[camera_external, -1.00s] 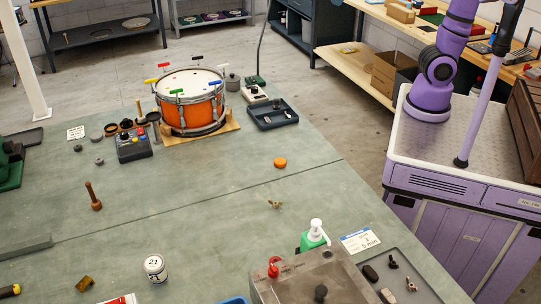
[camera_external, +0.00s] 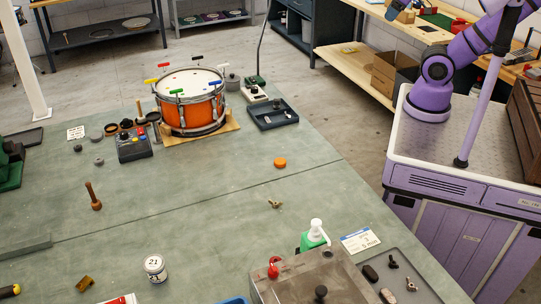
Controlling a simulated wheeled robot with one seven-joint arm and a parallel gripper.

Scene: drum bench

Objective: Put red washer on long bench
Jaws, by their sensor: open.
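I cannot pick out a red washer for certain. My gripper is not in view.
An orange drum (camera_external: 190,117) stands on a wooden board. A dark tray (camera_external: 273,113), a button box (camera_external: 133,145) and a white can (camera_external: 155,268) are on the grey-green bench. A green bottle (camera_external: 314,238) stands near the metal box (camera_external: 310,282). The bench's middle is mostly clear.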

